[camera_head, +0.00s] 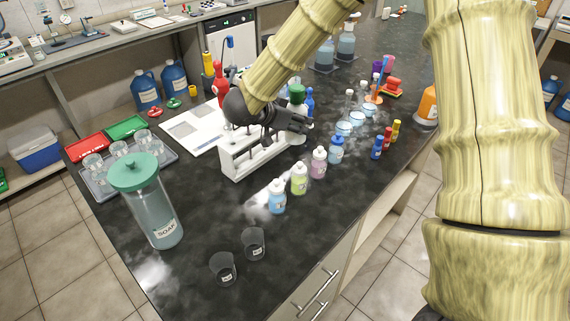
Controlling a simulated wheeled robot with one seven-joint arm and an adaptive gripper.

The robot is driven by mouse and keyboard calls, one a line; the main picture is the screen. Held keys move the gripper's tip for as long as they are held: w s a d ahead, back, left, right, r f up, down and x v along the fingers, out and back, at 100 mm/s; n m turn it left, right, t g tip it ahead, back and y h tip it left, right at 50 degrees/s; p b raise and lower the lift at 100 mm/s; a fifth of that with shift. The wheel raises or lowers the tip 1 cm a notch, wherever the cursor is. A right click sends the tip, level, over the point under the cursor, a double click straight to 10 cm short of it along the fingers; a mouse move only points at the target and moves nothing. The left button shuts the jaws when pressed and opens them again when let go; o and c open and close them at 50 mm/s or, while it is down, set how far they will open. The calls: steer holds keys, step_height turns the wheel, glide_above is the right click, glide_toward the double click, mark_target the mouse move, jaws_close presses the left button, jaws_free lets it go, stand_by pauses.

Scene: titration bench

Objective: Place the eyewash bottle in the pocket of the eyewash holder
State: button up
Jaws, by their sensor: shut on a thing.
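My gripper (304,121) is at the middle of the dark bench, its dark fingers pointing right, shut on a bottle that looks like the eyewash bottle (297,94). Its green cap shows above the fingers; most of its body is hidden behind them. It looks upright. Whether its base touches anything is hidden. A white rack-like stand (240,164) is just below and left of the gripper, with openings in its top. I cannot tell whether this is the eyewash holder, and no pocket can be made out clearly.
Several small capped bottles (299,180) stand in a row in front of the rack. A large soap jar (150,205) and two clear cups (223,268) are at the near left. Bare bench lies between jar and rack.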

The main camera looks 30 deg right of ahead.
mark_target(295, 137)
steer(key=shift+w+f, duration=0.15)
steer(key=shift+f, duration=0.15)
steer(key=shift+a+f, duration=0.1)
steer(key=shift+f, duration=0.2)
step_height(295, 137, down, 4)
steer(key=shift+f+p, duration=0.25)
steer(key=shift+p, duration=0.25)
steer(key=shift+s, duration=0.4)
steer(key=shift+w+f+p, duration=0.1)
steer(key=shift+f+p, duration=0.2)
steer(key=shift+f, duration=1.65)
steer(key=shift+f, duration=0.15)
steer(key=o, duration=1.5)
steer(key=shift+c, duration=0.2)
